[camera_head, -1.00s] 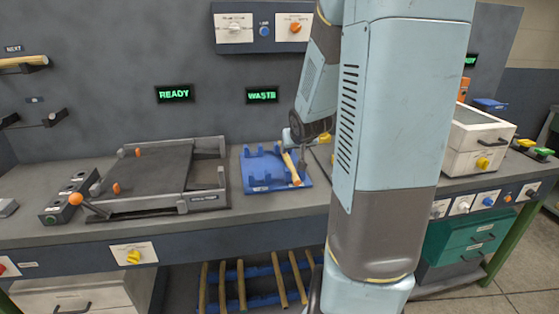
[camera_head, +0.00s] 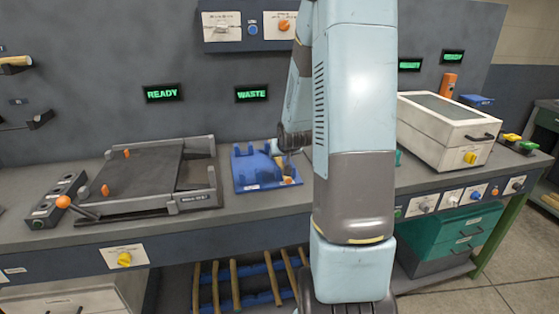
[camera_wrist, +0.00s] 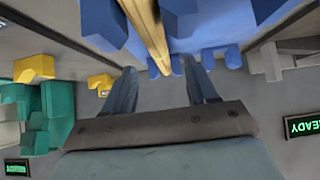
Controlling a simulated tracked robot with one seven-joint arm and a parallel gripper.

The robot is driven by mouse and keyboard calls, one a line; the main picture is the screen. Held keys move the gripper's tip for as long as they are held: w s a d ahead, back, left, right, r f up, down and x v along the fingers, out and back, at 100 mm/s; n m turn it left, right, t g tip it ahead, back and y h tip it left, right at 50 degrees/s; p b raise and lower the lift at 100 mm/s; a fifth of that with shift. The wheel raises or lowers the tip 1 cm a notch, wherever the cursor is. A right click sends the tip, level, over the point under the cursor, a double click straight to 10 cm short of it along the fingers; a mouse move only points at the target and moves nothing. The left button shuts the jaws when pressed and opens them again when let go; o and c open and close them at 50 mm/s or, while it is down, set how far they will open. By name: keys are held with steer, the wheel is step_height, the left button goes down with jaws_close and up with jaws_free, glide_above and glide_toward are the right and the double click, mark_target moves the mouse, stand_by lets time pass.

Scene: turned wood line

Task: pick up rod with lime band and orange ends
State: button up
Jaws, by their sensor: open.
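A pale wooden rod (camera_wrist: 148,30) runs from the top of the wrist view toward the space between my fingers. It lies at the blue rack (camera_wrist: 210,18). Its lime band and orange ends cannot be made out in this view. In the head view the blue rack (camera_head: 252,174) sits on the bench, with a small part of a rod (camera_head: 288,181) at its right side, mostly hidden by my arm. My gripper (camera_wrist: 160,68) is open, its two fingers apart and pointing at the rack, the rod's near end appearing between or just beyond their tips.
A dark tray fixture (camera_head: 150,180) with an orange-knobbed lever stands left of the rack. A white lidded box (camera_head: 440,130) stands to the right. Several rods (camera_head: 234,285) lie on a blue rack below the bench. Bench space between fixture and rack is narrow.

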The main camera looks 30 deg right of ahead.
mark_target(280, 159)
steer(key=shift+x, duration=2.75)
steer(key=shift+s, duration=0.1)
steer(key=shift+c, duration=0.4)
jaws_close()
steer(key=r, duration=0.3)
steer(key=shift+s+d+r, duration=0.15)
steer(key=shift+s+r, duration=0.1)
steer(key=shift+r, duration=0.1)
steer(key=v, duration=0.3)
steer(key=d+v, duration=0.1)
steer(key=v, duration=0.3)
steer(key=s+d+v, duration=0.1)
steer(key=v, duration=0.3)
steer(key=shift+d+f, duration=0.15)
steer(key=shift+f, duration=0.1)
steer(key=shift+s+r, duration=0.35)
steer(key=shift+s, duration=0.45)
steer(key=shift+s+r, duration=0.4)
steer(key=shift+s, duration=0.4)
steer(key=shift+s+r, duration=0.35)
steer(key=shift+s, duration=0.4)
